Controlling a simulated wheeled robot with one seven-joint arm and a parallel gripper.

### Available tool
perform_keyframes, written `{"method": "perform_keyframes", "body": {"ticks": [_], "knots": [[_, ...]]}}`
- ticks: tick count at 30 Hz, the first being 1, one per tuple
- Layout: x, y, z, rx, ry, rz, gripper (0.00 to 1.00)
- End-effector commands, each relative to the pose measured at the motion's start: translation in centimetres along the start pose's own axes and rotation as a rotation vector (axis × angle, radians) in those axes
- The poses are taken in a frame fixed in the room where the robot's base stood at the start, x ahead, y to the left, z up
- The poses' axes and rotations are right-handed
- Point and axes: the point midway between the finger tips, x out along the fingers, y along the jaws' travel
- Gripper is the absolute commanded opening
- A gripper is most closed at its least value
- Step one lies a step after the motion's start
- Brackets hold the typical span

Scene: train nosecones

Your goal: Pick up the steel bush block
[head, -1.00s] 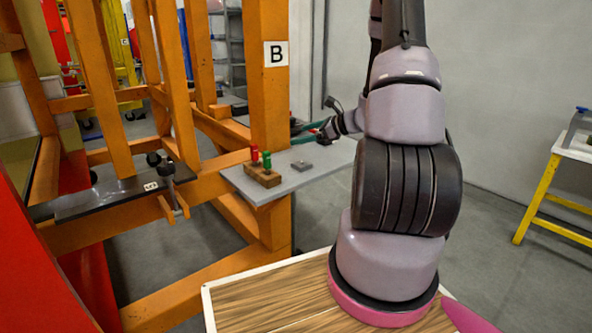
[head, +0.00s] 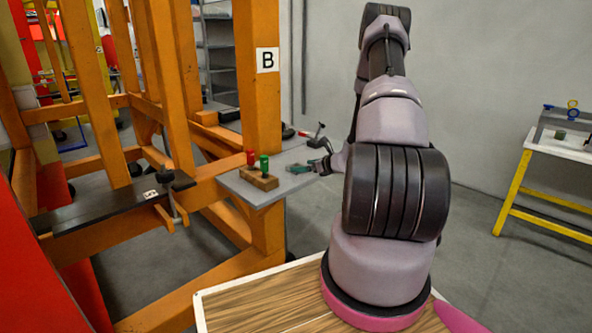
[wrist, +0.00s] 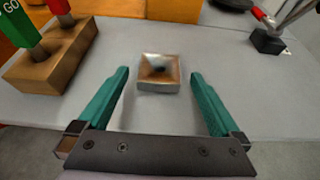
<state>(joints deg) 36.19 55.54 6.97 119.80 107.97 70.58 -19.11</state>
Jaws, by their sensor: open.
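The steel bush block (wrist: 159,85) is a small square metal block with a dark hole in its top. In the wrist view it lies flat on the grey shelf (wrist: 130,112), ahead of and between the two teal fingers. My gripper (wrist: 160,80) is open and empty, with gaps between each finger and the block. In the head view my gripper (head: 300,168) is low over the right part of the shelf (head: 258,192), where I cannot clearly make out the block.
A wooden block (head: 257,182) with red and green pegs stands left of the steel block. A clamp-like tool (wrist: 275,35) is at the shelf's far right. An orange frame post (head: 256,90) marked B rises behind. Right of the block, the near shelf is clear.

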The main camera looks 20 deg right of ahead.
Motion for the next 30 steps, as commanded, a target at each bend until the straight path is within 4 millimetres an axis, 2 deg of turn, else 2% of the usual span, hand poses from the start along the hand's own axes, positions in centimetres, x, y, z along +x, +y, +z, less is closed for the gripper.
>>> {"method": "perform_keyframes", "body": {"ticks": [3,6,14,15,20,21,23,30], "knots": [[2.0,0.1,-0.1,-0.001,0.000,0.002,1.00],[3.0,0.1,-0.2,-0.001,0.001,0.002,1.00],[3.5,0.1,-0.1,-0.001,0.000,0.001,1.00],[3.5,0.1,-0.1,-0.001,0.000,0.001,0.96],[3.5,0.1,-0.1,-0.001,0.000,0.001,0.35],[3.5,0.1,-0.1,-0.001,0.000,0.001,0.20],[3.5,0.1,-0.1,-0.001,0.000,0.001,0.00],[3.4,0.0,0.0,-0.001,-0.001,0.000,0.00]]}}
